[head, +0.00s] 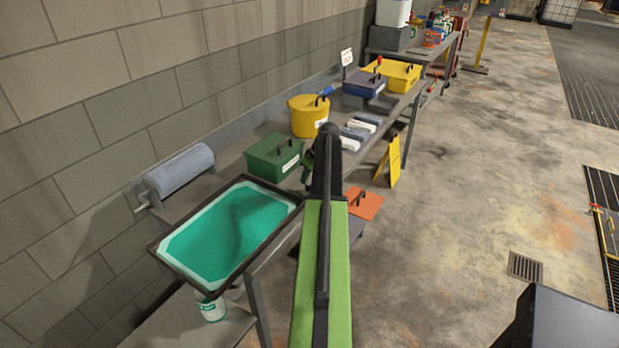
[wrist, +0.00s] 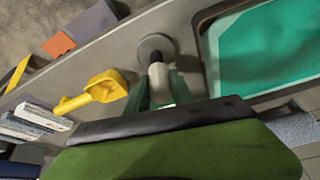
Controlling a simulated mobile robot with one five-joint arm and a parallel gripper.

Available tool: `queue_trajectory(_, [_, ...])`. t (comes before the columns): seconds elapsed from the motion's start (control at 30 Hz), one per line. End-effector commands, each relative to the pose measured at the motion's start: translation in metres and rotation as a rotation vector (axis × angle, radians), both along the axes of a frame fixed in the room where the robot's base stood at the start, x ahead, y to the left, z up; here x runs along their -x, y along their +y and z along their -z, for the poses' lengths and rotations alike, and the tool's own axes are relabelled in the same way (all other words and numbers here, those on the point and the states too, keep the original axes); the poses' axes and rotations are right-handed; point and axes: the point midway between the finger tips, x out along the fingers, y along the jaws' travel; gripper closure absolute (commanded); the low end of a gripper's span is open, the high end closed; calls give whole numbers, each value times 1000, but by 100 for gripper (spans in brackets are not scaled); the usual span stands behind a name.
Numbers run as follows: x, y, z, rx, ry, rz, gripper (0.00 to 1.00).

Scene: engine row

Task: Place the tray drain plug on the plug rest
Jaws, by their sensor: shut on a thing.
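In the wrist view my gripper (wrist: 160,92) is shut on a pale, short cylinder with a dark tip, which I take for the drain plug (wrist: 159,76). Its tip points at a round grey disc (wrist: 154,42) on the bench, probably the plug rest. The tip overlaps the disc in the picture; I cannot tell whether they touch. The black-rimmed tray (head: 178,266) with green liquid is at the left in the head view and at the right in the wrist view. In the head view my arm hides the plug and disc.
A yellow tool (wrist: 100,88) lies left of the plug in the wrist view. In the head view a green box (head: 272,160), a yellow bucket (head: 305,117) and white-and-blue blocks (head: 355,133) stand along the bench. A paper roll (head: 180,170) is by the wall.

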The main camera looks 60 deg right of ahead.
Motion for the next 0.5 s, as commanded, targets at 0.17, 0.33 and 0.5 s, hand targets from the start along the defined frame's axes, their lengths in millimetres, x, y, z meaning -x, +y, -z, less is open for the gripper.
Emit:
queue_trajectory(0.17, [0,0,3,0,0,0,62])
queue_trajectory(0.33, [0,0,3,0,0,-1,50])
queue_trajectory(0.5, [0,0,3,0,0,-1,50])
